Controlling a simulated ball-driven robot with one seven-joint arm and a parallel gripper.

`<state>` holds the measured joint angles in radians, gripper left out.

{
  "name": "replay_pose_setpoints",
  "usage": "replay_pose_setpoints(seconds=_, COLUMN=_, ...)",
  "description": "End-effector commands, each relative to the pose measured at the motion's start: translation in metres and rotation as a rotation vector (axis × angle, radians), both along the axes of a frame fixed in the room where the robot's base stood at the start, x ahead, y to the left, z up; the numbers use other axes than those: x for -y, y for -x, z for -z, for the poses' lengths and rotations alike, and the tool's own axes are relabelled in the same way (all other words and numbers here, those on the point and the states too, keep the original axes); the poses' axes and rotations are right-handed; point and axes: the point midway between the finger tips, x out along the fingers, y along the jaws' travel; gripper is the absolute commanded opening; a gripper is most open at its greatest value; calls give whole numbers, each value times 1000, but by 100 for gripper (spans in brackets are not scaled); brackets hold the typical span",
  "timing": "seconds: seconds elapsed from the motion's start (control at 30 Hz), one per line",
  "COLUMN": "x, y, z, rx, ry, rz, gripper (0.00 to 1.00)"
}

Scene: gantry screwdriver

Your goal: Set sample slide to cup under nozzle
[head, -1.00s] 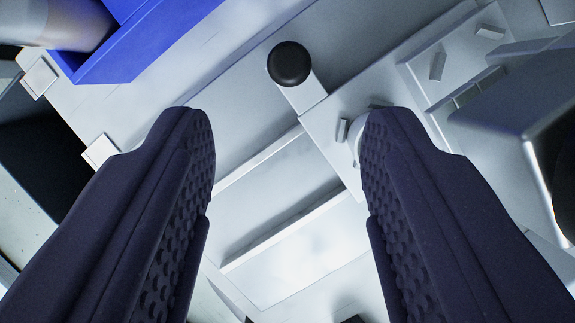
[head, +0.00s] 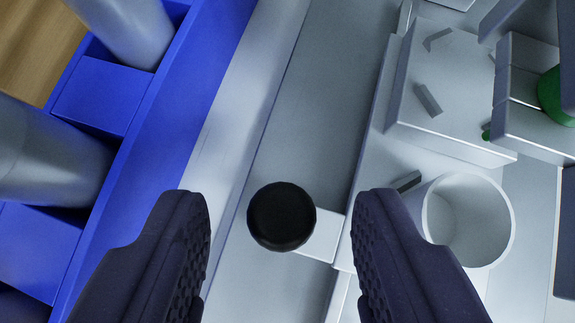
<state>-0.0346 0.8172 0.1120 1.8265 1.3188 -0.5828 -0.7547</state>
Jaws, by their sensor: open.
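My gripper (head: 280,255) is open, with one dark textured finger on each side of a round black knob (head: 281,216). The knob sits on a short pale arm (head: 322,238) that reaches left from a light grey sliding carriage (head: 380,235). I cannot tell how far below the fingertips the knob is; neither finger visibly touches it. A white round cup (head: 468,220), open at the top, stands on the carriage just right of the right finger, which covers part of its left side. I cannot make out the nozzle for certain.
A blue rack (head: 190,115) holding grey cylinders (head: 45,155) runs along the left. A pale raised block (head: 450,95) stands beyond the cup, with grey blocks and a green part (head: 553,95) at the right. The grey channel (head: 325,95) beyond the knob is clear.

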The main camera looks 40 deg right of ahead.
Motion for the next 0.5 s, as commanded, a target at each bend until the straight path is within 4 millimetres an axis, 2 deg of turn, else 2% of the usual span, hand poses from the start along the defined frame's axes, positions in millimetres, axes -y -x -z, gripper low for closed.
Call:
replay_pose_setpoints(seconds=0.1, x=4, y=-5, z=7, rx=1, ry=1, rz=0, gripper=50)
replay_pose_setpoints(seconds=0.37, x=5, y=-7, z=7, rx=1, ry=0, rz=-1, gripper=50)
replay_pose_setpoints(seconds=0.5, x=5, y=-7, z=7, rx=1, ry=1, rz=-1, gripper=20)
